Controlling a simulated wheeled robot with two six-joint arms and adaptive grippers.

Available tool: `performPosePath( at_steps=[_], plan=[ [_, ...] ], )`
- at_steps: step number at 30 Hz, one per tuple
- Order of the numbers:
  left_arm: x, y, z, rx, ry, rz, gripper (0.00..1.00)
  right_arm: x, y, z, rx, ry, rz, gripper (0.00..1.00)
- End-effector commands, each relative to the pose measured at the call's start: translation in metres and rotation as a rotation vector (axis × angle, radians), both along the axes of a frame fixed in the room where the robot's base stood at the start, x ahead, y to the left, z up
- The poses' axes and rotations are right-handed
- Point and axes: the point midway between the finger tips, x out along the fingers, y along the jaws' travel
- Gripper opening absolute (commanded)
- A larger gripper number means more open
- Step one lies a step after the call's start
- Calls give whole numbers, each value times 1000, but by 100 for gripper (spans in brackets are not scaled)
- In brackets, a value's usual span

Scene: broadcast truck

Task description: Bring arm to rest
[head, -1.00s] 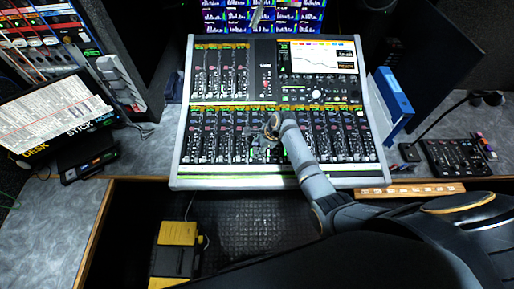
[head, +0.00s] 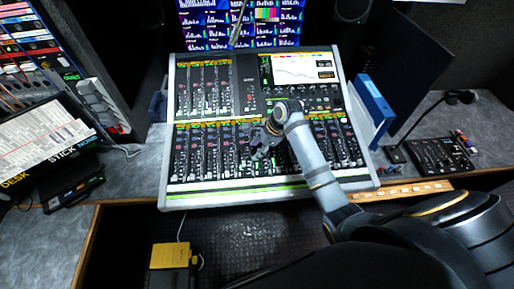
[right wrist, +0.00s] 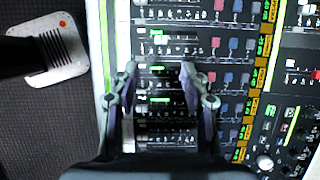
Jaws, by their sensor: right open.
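My right arm reaches in from the lower right in the head view, its gripper (head: 262,151) over the fader area of the mixing console (head: 172,160). In the right wrist view, the right gripper (right wrist: 159,80) has its two fingers apart with nothing between them. Console faders and buttons show behind and between the fingers. I cannot tell the exact height above the console surface. My left gripper is not in view.
A blue binder (head: 373,103) and a small black control panel (head: 441,155) stand right of the console. A tilted labelled screen (head: 45,140) is at left. Monitors (head: 240,22) are behind. A yellow box (head: 172,257) is on the floor below.

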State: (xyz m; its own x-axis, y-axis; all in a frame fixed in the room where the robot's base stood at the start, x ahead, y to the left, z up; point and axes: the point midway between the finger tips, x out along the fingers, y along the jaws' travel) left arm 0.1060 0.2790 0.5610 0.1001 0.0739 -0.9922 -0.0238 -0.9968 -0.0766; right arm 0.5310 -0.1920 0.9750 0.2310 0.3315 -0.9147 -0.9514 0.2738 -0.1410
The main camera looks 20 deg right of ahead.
Motion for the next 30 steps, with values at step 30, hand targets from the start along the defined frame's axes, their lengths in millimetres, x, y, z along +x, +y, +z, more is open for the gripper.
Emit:
performPosePath(
  at_steps=[30],
  plan=[
    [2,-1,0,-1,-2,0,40,-142,-28,-19,-546,-283,1115,45]
  ],
)
